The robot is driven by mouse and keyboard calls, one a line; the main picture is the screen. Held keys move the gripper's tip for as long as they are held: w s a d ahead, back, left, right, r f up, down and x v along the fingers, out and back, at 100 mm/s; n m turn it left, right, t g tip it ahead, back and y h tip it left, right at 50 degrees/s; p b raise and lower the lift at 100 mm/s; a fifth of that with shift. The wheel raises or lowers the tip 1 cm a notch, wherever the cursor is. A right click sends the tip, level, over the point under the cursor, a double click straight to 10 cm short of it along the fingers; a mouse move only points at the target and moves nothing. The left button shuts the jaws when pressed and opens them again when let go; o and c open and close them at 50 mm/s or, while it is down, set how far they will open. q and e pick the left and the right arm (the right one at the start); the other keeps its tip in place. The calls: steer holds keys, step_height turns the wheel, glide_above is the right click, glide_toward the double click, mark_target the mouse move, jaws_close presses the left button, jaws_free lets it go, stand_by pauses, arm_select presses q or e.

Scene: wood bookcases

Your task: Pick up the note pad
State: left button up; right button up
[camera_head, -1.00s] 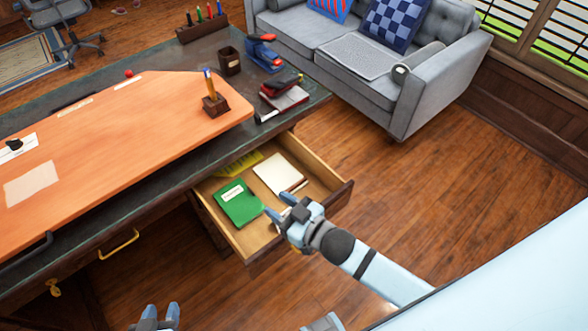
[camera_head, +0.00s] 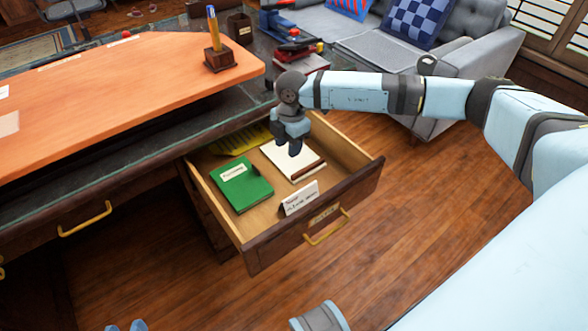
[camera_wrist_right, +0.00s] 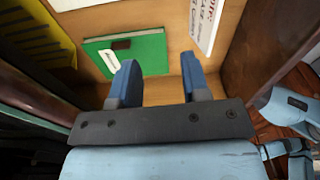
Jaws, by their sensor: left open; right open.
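A white pad with a brown edge (camera_head: 291,160), which looks like the note pad, lies flat in the open drawer (camera_head: 262,239). Its back part is partly covered by my right gripper (camera_head: 290,147), which points down just over it. Contact cannot be judged. The right gripper also shows in the right wrist view (camera_wrist_right: 160,80), with its two blue fingers apart and nothing between them. Only the blue fingertips of my left gripper (camera_head: 126,327) show at the bottom edge, away from the drawer.
A green booklet (camera_head: 243,188) lies left of the pad, also in the right wrist view (camera_wrist_right: 150,50). A yellow pad (camera_head: 238,140) lies at the drawer's back. A white card (camera_head: 300,198) stands by the drawer front. The desk edge (camera_head: 130,153) overhangs at left.

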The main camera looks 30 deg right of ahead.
steer(key=d, duration=0.2)
steer(key=h+b, duration=0.1)
steer(key=b, duration=0.1)
glide_above(295, 174)
steer(key=shift+m, duration=0.4)
steer(key=f, duration=0.7)
steer(key=shift+w+d, duration=0.1)
steer(key=shift+w, duration=0.15)
steer(key=shift+f, duration=0.9)
steer(key=f, duration=0.1)
steer(key=f+b, duration=0.2)
steer(key=shift+s+f, duration=0.3)
steer(key=shift+f, duration=0.55)
arm_select(q)
steer(key=w+d+r+t+h, duration=0.1)
steer(key=d+r+t+h, duration=0.2)
steer(key=r, duration=0.4)
arm_select(e)
jaws_close()
